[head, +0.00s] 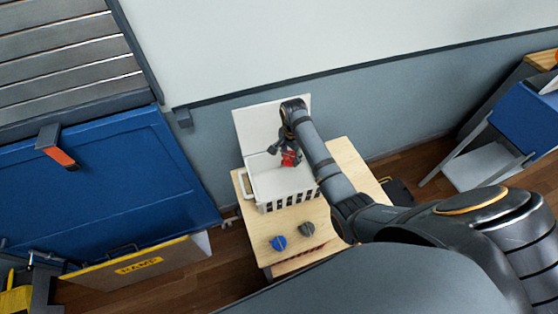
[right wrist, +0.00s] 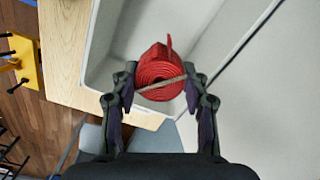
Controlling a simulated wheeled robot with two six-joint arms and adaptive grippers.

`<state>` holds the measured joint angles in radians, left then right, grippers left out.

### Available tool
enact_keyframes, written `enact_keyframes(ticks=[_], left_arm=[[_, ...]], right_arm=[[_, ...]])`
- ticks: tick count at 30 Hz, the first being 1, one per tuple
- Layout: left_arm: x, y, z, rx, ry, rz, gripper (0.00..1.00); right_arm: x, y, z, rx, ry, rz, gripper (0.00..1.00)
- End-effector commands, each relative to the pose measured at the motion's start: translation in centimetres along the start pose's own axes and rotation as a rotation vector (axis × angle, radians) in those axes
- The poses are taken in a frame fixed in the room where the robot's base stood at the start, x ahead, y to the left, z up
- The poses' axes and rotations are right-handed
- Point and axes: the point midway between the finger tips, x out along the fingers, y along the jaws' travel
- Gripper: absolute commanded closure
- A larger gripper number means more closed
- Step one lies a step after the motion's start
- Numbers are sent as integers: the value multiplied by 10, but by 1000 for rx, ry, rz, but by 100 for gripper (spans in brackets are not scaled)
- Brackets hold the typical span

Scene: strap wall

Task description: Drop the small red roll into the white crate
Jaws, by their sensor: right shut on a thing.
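The small red roll (right wrist: 160,75) is a coiled red strap with a tan band across it. My right gripper (right wrist: 160,88) is shut on it, one finger on each side. In the head view the red roll (head: 290,158) shows at the fingertips of my right gripper (head: 284,153), over the white crate (head: 290,203). The crate stands on a wooden table with slots along its front wall. In the right wrist view the crate (right wrist: 97,70) shows behind and below the roll. I cannot tell how high the roll is above the crate floor. My left gripper is not in view.
A blue roll (head: 279,243) and a dark grey roll (head: 306,229) lie on the wooden table (head: 256,245) in front of the crate. A white panel (head: 258,125) stands behind the crate. A blue ramp panel (head: 100,180) is at the left.

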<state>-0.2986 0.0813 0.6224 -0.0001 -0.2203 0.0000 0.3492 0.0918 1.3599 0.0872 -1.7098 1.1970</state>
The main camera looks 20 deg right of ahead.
Motion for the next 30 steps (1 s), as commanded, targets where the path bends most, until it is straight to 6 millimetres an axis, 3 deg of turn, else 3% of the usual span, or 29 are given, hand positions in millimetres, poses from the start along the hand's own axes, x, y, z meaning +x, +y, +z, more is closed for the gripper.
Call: enact_keyframes(ticks=[7, 8, 13, 23, 30], left_arm=[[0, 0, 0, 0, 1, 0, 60], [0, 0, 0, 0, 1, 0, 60], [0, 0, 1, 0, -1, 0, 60], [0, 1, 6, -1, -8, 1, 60], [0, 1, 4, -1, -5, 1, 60]], right_arm=[[1, 0, 0, 0, 0, 0, 81], [1, 0, 0, 0, 0, 0, 50], [1, 0, 0, 0, 0, 0, 28], [-2, 0, 0, 0, 1, -1, 28], [-44, -1, 0, 0, 2, -3, 28]])
